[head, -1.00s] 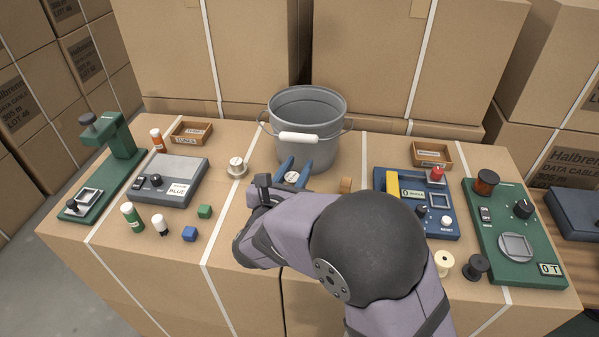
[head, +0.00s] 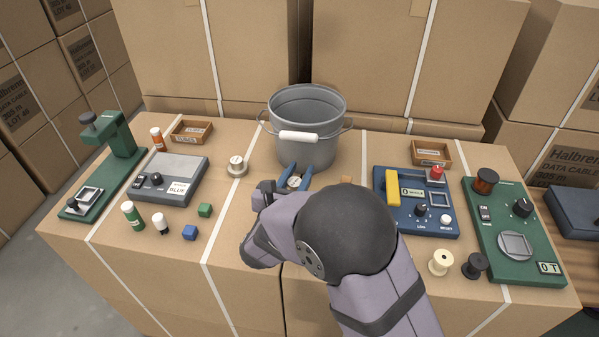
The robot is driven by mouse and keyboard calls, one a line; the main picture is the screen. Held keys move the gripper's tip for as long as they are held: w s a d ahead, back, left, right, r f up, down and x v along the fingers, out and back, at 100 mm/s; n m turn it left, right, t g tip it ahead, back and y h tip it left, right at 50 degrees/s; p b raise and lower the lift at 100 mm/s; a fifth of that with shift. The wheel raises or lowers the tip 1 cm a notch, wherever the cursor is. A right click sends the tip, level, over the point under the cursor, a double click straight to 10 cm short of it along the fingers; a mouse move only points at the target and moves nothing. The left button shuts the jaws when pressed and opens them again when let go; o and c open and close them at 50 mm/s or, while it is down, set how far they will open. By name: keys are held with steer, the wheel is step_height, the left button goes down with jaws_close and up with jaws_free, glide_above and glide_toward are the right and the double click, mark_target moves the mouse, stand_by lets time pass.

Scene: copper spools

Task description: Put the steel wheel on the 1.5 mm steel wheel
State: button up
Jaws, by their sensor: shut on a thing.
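My gripper (head: 296,179) has blue jaws and is in front of the grey bucket, at the middle of the table. Its jaws are shut on a small silver steel wheel (head: 294,183), partly hidden between them. Another steel wheel (head: 237,167), pale and spool-like, stands on the cardboard top to the left of my gripper, apart from it. I cannot read a 1.5 mm marking on either wheel. My forearm hides the table below the gripper.
A grey metal bucket (head: 306,146) with a white handle stands right behind my gripper. A grey device (head: 180,166) and a green cube (head: 205,210) are to the left. A blue device (head: 404,213) and a green device (head: 545,239) are to the right.

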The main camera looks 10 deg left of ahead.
steer(key=shift+f, duration=0.2)
steer(key=o, duration=1.1)
steer(key=shift+o, duration=0.2)
steer(key=shift+r, duration=0.1)
steer(key=shift+r, duration=0.15)
steer(key=v, duration=1.2)
steer(key=shift+b, duration=0.4)
